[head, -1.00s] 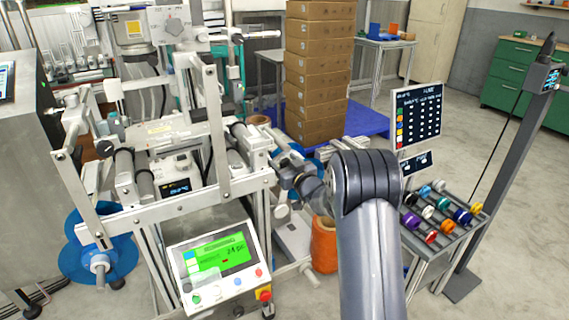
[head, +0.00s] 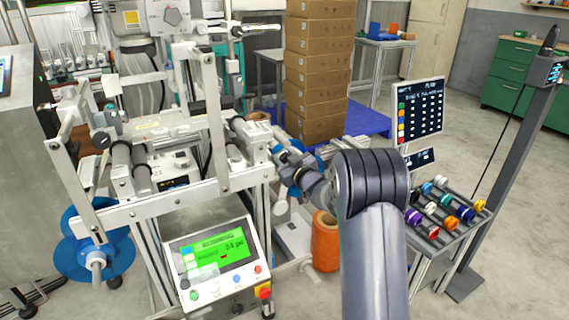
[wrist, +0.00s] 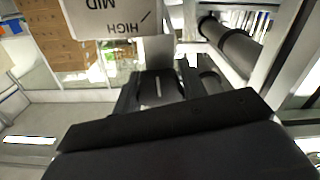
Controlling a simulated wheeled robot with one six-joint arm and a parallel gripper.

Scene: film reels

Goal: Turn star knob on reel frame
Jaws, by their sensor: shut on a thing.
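The star knob (wrist: 157,88) is dark with a pale line on its face, in the middle of the wrist view. My gripper (wrist: 160,80) is shut on it, with a dark finger on each side. A white label plate (wrist: 108,17) reading MID and HIGH, upside down, is just beyond the knob. In the head view my gripper (head: 279,154) is at the right side of the metal reel frame (head: 175,205). The knob itself is hidden there behind my gripper and wrist.
A control panel with a green screen (head: 222,258) is below the frame. An orange spool (head: 325,243) stands on the floor beside it. Stacked cardboard boxes (head: 318,70) are behind. A rack of coloured reels (head: 440,215) is at right, with open floor beyond.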

